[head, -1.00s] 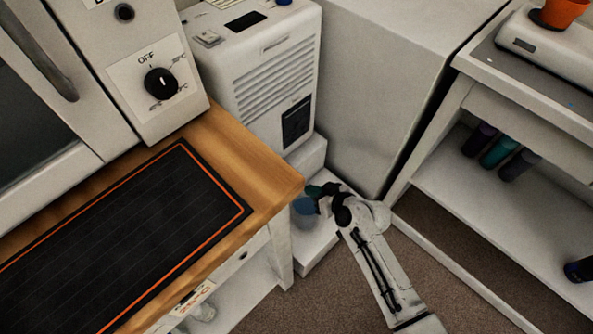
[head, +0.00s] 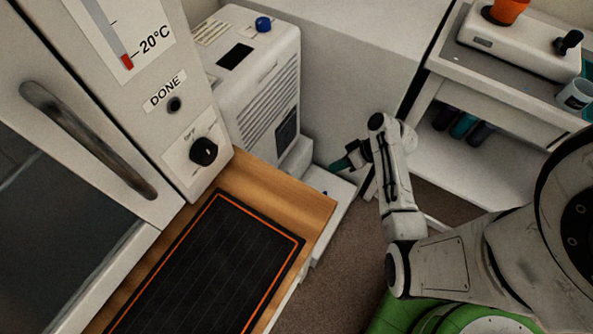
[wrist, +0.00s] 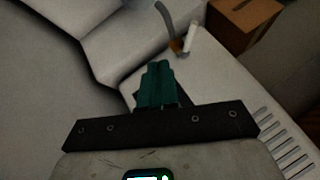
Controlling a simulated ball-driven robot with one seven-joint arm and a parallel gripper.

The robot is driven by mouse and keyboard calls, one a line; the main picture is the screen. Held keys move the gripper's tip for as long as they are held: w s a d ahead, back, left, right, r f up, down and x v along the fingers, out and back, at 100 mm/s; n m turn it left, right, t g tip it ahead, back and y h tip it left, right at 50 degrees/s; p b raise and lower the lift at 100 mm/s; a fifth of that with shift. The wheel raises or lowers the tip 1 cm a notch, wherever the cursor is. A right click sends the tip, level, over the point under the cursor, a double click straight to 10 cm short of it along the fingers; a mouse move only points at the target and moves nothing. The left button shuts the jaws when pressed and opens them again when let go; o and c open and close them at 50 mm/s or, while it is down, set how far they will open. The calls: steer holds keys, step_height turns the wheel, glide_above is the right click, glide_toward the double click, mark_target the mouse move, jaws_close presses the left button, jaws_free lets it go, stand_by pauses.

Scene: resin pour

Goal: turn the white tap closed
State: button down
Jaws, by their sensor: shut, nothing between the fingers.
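In the wrist view, the white tap (wrist: 189,38) is a small white lever beside a brass-coloured fitting and a curved grey tube, on a pale surface. My gripper (wrist: 157,68) has its teal fingers together with nothing between them. The fingertips point toward the tap's area but appear apart from it. In the head view, my gripper (head: 341,164) is over the low white ledge beyond the wooden bench corner. I cannot make out the tap in the head view.
The wooden bench (head: 318,205) with a black mat (head: 215,270) is at left. A white dehumidifier-like unit (head: 270,95) stands behind. A shelf unit (head: 510,160) with dark bottles is at right. A brown box (wrist: 243,22) is at top right in the wrist view.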

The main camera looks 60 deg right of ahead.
steer(key=shift+w+a+f, duration=3.4)
steer(key=shift+w+a, duration=0.05)
steer(key=shift+w, duration=0.05)
steer(key=shift+a, duration=0.1)
